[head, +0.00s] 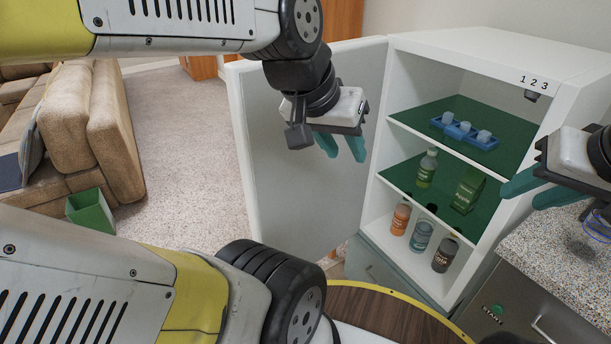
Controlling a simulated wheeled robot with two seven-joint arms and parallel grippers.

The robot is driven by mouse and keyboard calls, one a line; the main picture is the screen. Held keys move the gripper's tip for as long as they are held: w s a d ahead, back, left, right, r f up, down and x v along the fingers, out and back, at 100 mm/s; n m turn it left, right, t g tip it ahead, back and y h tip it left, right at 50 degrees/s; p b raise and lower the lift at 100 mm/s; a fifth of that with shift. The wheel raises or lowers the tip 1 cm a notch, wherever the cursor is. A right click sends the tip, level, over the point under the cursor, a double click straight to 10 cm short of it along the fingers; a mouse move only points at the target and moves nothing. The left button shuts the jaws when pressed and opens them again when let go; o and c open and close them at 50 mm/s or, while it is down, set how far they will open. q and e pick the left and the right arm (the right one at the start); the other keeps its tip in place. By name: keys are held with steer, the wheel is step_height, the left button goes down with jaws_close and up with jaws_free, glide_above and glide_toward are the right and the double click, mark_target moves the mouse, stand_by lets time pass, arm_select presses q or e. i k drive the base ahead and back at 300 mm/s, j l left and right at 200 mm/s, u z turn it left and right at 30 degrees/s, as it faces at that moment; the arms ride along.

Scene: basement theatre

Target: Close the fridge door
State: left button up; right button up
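The white fridge (440,46) stands at the right with its front open. Its door (262,155) is swung wide to the left, inner face towards me. My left gripper (342,148) hangs in front of the door's inner face, its teal fingers spread apart with nothing between them. Whether it touches the door I cannot tell. My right gripper (522,192) is at the right edge, over the fridge's right side, with its fingers apart and empty. Inside the fridge are a blue holder with cups (462,130), a green bottle (427,168), a green carton (468,190) and several jars (422,236).
A speckled counter (560,245) with a steel front adjoins the fridge at the right. A round wooden surface (385,315) is at the bottom. A beige sofa (90,130) and a green bin (91,212) stand left. Carpet (185,150) is clear left of the door.

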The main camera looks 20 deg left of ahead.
mark_target(304, 204)
steer(key=k+j+z, duration=0.2)
steer(key=j, duration=0.25)
steer(key=k+j+z, duration=0.15)
steer(key=j, duration=0.3)
steer(key=k+j+z, duration=0.2)
steer(key=j, duration=0.25)
steer(key=k+j+z, duration=0.2)
steer(key=j+z, duration=0.15)
steer(key=j, duration=0.35)
steer(key=j+z, duration=0.2)
steer(key=j, duration=0.3)
steer(key=k+j+z, duration=0.15)
steer(key=j, duration=0.35)
steer(key=k+j+z, duration=0.15)
steer(key=j, duration=0.3)
steer(key=i+j+z, duration=0.1)
steer(key=j, duration=0.35)
steer(key=i+j+z, duration=0.15)
steer(key=j, duration=0.3)
steer(key=k+l, duration=0.15)
steer(key=k, duration=0.15)
steer(key=j+z, duration=0.05)
